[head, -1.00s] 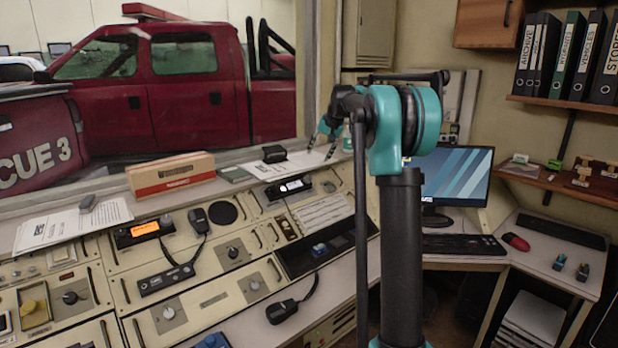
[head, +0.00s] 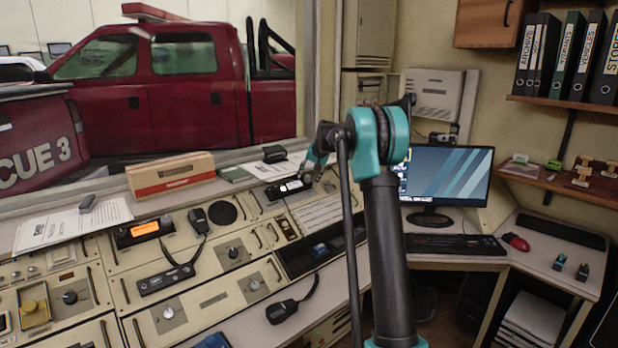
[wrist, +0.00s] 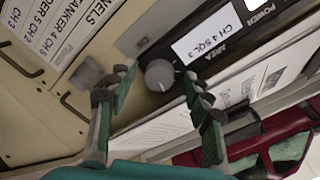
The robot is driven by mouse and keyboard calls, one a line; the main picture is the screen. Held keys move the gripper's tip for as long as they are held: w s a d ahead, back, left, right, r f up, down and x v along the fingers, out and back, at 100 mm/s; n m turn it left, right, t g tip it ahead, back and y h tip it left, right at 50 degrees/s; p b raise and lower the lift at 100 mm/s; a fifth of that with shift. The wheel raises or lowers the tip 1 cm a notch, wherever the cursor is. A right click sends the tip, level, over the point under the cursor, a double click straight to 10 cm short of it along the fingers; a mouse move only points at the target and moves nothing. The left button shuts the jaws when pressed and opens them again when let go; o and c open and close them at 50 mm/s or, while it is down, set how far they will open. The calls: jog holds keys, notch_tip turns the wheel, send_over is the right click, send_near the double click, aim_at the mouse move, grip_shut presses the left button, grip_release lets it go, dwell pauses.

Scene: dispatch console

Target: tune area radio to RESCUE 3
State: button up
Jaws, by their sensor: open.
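The area radio (wrist: 222,50) is a dark unit marked AREA in the wrist view, where it appears tilted. Its white display (wrist: 207,33) reads CH 4 SQL 3. A grey round knob (wrist: 159,74) sits on its face near the end of the display. My gripper (wrist: 156,82) is open, with one green-and-grey finger on each side of the knob; I cannot tell whether either touches it. In the head view the area radio (head: 287,188) stands at the back of the console, with my gripper (head: 311,168) at its right end.
A channel list (wrist: 58,30) lies beside the radio, with a second grey knob (wrist: 88,70) near it. Printed paper (wrist: 235,90) lies along the radio's other side. Another radio with an orange display (head: 145,230) stands to the left, and a cardboard box (head: 170,174) is behind the console.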

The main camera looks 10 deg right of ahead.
jog(key=c, duration=1.2)
jog(key=shift+o, duration=0.2)
jog(key=m, duration=0.7)
jog(key=shift+g, duration=0.3)
jog(key=m, duration=0.7)
jog(key=shift+w+d, duration=0.1)
